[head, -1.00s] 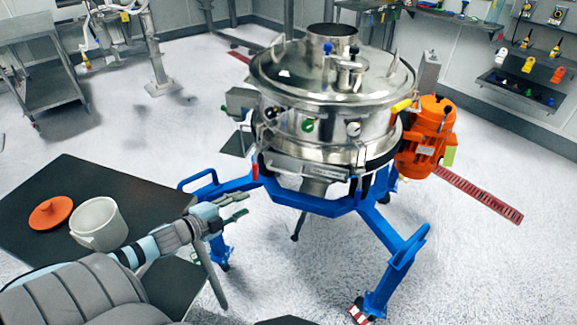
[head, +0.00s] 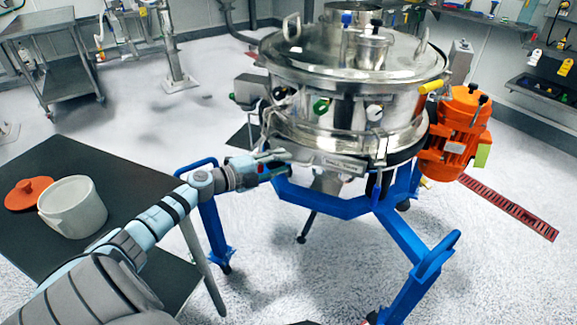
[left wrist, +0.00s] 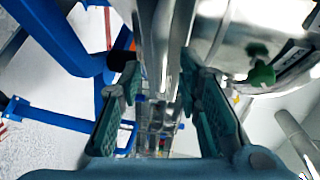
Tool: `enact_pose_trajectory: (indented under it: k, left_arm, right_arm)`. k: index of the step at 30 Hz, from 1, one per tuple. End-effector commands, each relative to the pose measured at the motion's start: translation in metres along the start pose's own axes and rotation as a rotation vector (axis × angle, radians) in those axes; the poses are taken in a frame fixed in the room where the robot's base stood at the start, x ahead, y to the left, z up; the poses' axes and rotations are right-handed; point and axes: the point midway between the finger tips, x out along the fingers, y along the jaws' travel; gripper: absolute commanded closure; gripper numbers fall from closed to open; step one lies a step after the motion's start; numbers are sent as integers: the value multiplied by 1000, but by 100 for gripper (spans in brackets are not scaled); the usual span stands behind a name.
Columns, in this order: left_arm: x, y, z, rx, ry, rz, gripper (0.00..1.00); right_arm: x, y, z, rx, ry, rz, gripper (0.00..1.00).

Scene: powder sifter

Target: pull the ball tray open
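The powder sifter (head: 345,100) is a round steel drum on a blue frame. Low on its front is a steel panel with a dark label (head: 338,162), which looks like the ball tray's front. The tray appears closed against the drum. My left gripper (head: 287,164) is at the left end of this panel, under the drum's rim. In the left wrist view its two green-padded fingers (left wrist: 160,72) are apart, with steel parts of the sifter showing between and beyond them. I cannot tell whether they touch the tray. My right gripper is not in view.
A dark table (head: 115,165) at the left holds a white pot (head: 72,207) and an orange lid (head: 30,192). Blue frame legs (head: 400,235) stand below the sifter. An orange motor (head: 455,130) is on its right. The floor in front is mostly clear.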

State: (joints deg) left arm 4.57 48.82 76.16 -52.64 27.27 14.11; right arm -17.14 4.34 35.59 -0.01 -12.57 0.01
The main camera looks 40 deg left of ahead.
Motion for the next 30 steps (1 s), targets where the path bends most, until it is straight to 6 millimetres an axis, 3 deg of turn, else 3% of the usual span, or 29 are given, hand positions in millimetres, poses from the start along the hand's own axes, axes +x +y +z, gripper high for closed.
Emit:
enact_pose_trajectory:
  k: [6,15,21,30]
  left_arm:
    - [29,0,0,-1,0,2,68]
    - [33,0,-1,1,1,5,68]
    - [33,0,-1,1,1,5,99]
    - [33,0,-1,2,1,5,100]
  right_arm:
    - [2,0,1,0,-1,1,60]
    - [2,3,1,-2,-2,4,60]
    - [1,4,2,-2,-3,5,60]
    - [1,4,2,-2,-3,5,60]
